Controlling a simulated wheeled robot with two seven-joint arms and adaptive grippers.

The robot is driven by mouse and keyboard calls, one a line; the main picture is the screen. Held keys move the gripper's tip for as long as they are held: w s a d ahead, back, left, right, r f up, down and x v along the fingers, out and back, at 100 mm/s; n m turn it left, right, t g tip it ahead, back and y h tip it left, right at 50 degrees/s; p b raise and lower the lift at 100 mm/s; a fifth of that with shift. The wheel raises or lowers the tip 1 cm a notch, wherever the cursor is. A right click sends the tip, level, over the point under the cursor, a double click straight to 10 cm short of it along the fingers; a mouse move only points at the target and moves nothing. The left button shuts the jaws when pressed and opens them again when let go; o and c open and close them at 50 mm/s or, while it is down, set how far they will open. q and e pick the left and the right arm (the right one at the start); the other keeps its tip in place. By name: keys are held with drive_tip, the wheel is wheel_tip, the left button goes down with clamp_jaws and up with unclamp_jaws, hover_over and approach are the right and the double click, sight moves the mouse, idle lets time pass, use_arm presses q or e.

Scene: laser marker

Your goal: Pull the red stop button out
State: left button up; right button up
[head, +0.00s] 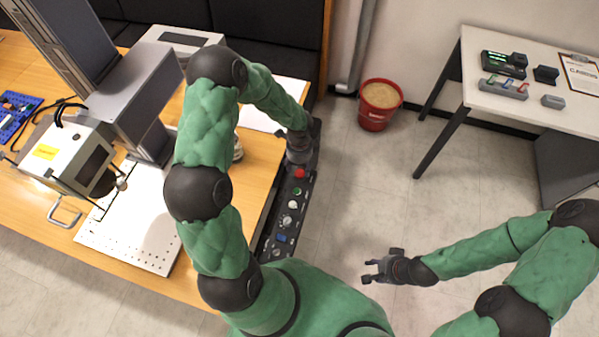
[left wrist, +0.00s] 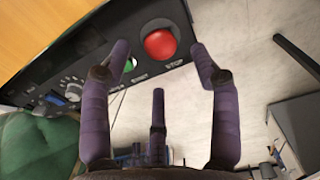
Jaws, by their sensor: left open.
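The red stop button (head: 299,174) is on the black control panel (head: 270,243) along the table's right edge. In the left wrist view, the round red button (left wrist: 160,44) appears between my left gripper's spread fingertips, with a gap on each side. My left gripper (head: 300,156) is open at the panel's far end, close by the button. I cannot tell its exact height above the button. A third finger (left wrist: 158,110) shows lower down, below the button in the picture. My right gripper (head: 369,271) is open and empty over the floor, away from the panel.
The laser marker (head: 75,155) stands on the wooden table at left. A red bucket (head: 375,118) and a grey-white table (head: 490,97) stand beyond clear floor.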

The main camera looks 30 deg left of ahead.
sight(299, 173)
use_arm(q)
drive_tip(key=shift+f+b, duration=0.55)
drive_tip(key=shift+f, duration=1.5)
